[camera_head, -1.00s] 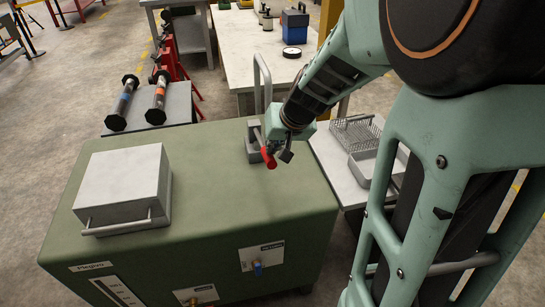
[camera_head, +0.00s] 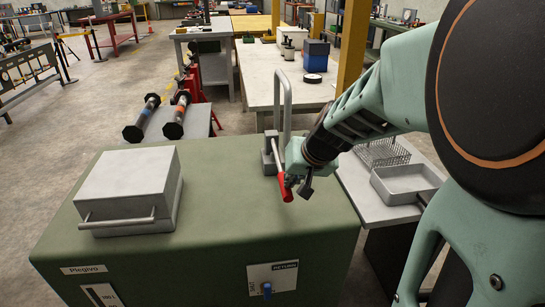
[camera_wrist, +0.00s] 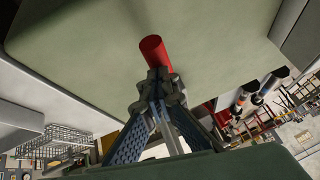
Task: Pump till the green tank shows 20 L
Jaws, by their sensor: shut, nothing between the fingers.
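The green tank (camera_head: 225,213) fills the lower left of the head view. Only the top of its level gauge (camera_head: 103,294) shows on the front face; the level cannot be read. A grey pump (camera_head: 270,155) stands on its top, and its lever ends in a red grip (camera_head: 285,188). My gripper (camera_head: 299,182) is at the lever, beside the red grip. In the wrist view, the red grip (camera_wrist: 153,54) shows just past my fingertips (camera_wrist: 160,80). The fingers are shut, with nothing held; the lever's rod is partly hidden by them.
A grey box with a bar handle (camera_head: 130,192) sits on the tank's left. A blue-handled valve (camera_head: 267,289) is on the front face. A side table on the right holds a metal tray (camera_head: 407,185) and a wire basket (camera_head: 383,152). Two spools (camera_head: 177,114) lie behind.

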